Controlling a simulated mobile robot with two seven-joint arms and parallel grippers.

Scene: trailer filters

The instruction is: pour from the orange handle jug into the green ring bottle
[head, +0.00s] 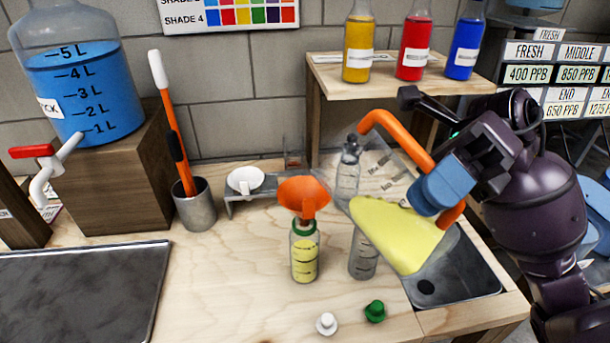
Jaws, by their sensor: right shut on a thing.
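My right gripper (447,186) is shut on the orange handle (398,138) of a clear jug (385,172). The jug is held in the air, strongly tilted with its mouth end toward the left, and yellow liquid (398,235) lies along its lower side. The green ring bottle (304,258) stands upright on the table, partly filled with yellow liquid. An orange funnel (303,192) sits in its neck, left of the jug. I see no clear stream between jug and funnel. My left gripper is not in view.
A clear bottle (362,258) stands below the jug, partly hidden. A green cap (375,311) and a white cap (326,323) lie in front. A sink (458,285) is at right, a grey cup (195,208) at left. The wood left of the bottle is clear.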

